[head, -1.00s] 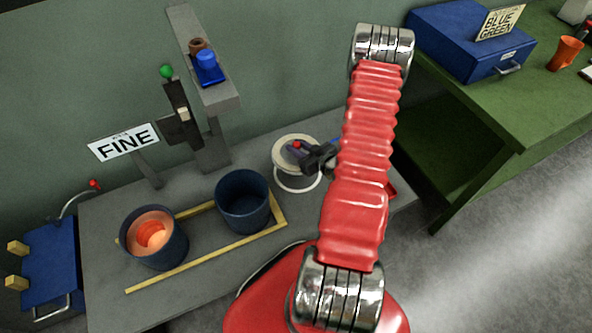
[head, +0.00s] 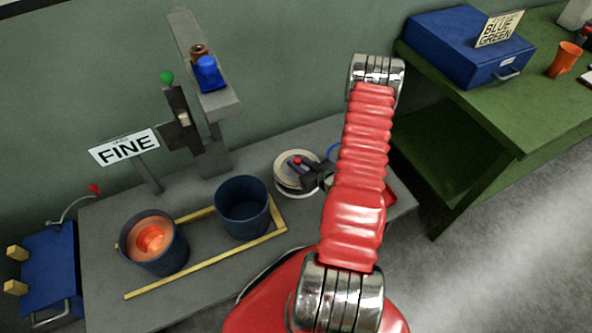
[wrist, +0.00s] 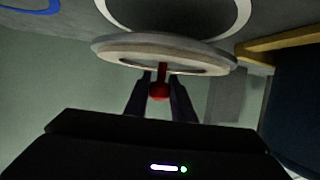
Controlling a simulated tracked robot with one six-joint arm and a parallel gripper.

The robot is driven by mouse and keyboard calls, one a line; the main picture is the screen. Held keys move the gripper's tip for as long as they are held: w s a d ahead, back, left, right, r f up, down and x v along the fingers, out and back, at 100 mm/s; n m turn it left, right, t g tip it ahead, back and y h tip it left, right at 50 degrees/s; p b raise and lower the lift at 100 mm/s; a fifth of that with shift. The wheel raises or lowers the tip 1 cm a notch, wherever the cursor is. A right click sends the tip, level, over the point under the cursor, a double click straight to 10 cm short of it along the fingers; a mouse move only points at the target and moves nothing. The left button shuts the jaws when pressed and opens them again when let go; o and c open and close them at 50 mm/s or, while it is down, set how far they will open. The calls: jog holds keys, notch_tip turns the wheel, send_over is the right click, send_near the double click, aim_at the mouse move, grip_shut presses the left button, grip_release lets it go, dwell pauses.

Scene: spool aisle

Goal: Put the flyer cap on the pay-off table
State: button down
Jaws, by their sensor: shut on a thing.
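The flyer cap, a cream disc (head: 284,167) with a red knob, is in my gripper (head: 304,167). In the wrist view the jaws (wrist: 160,92) are shut on the red knob, and the disc (wrist: 118,50) lies beyond them. The cap is roughly level, low over a white ring (head: 290,191) marked on the grey pay-off table (head: 225,267). In the wrist view the disc covers part of this ring. A small gap seems to separate cap and table; I cannot tell for sure. My arm hides part of the table to the right.
A dark blue bucket (head: 243,221) and another with an orange inside (head: 168,257) stand left by a yellow frame (head: 195,270). A grey post (head: 205,100) and the FINE sign (head: 125,147) rise behind. A blue ring (head: 333,152) is beside the cap. A green bench (head: 500,115) is right.

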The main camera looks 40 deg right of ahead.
jog(key=shift+f, duration=1.9)
jog(key=shift+f, duration=0.1)
jog(key=c, duration=1.5)
grip_release()
jog(key=v, duration=1.2)
jog(key=shift+s, duration=0.25)
